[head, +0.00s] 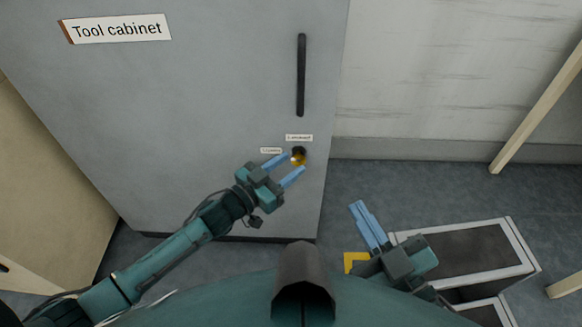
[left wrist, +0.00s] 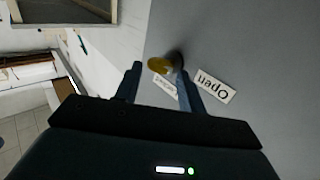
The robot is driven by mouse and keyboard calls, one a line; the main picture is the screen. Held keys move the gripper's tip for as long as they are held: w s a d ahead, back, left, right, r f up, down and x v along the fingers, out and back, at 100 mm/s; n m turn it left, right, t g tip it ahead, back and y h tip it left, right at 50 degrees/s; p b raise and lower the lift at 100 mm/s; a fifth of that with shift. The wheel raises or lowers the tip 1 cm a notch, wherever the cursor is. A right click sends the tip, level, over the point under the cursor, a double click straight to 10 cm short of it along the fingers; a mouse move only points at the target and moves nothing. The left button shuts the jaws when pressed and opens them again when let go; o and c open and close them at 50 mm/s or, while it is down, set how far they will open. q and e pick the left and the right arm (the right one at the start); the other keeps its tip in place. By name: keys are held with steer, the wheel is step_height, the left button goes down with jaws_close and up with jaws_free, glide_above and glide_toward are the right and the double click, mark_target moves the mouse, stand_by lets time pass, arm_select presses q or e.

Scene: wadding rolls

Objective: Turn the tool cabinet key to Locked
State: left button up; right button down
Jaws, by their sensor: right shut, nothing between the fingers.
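The grey tool cabinet (head: 200,90) fills the left of the head view. A yellow key (head: 298,158) sits in a dark lock on its door below the handle. The key's yellow bow (left wrist: 162,64) also shows in the left wrist view. My left gripper (head: 294,163) is open, its fingertips close to the key's two sides; contact cannot be told. A second label (left wrist: 166,87) is partly hidden by the finger and hard to read. My right gripper (head: 359,206) is shut and empty, away from the cabinet.
A black vertical handle (head: 301,75) is above the lock. A light-framed dark-topped box (head: 465,252) stands on the floor at the lower right, near my right gripper. A wooden beam (head: 537,110) leans at the right.

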arm_select(q)
steer(key=shift+w+d, duration=0.5)
steer(key=shift+d, duration=0.05)
steer(key=shift+c, duration=0.4)
